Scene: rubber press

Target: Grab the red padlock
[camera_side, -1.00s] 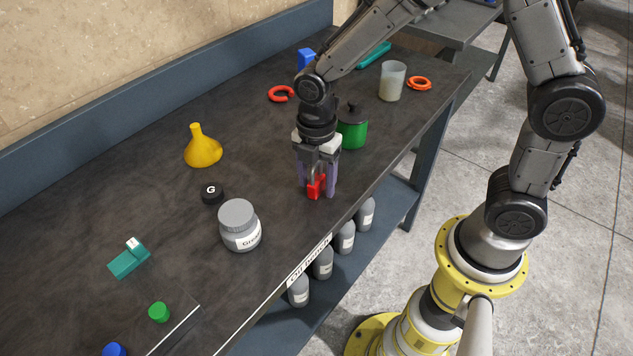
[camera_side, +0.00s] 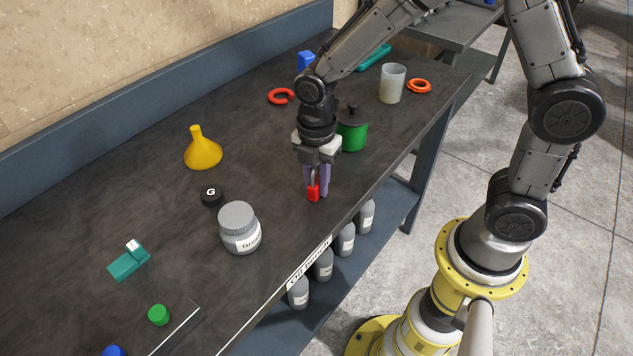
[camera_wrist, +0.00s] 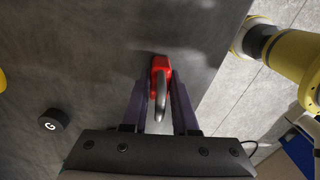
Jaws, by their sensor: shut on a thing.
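The red padlock (camera_side: 313,192) stands upright on the dark bench top near its front edge, its grey shackle pointing up. My gripper (camera_side: 319,186) points straight down over it, and its purple fingers are shut on the padlock. In the wrist view, the padlock (camera_wrist: 161,72) lies between the fingertips of my gripper (camera_wrist: 160,92), with the shackle towards the camera. Whether its base touches the bench is hard to tell.
A grey-lidded jar (camera_side: 239,228), a black cap marked G (camera_side: 211,195) and a yellow funnel (camera_side: 203,150) stand to the left. A green pot (camera_side: 352,132) stands close behind my gripper. The bench's front edge is near; bare bench lies left of the padlock.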

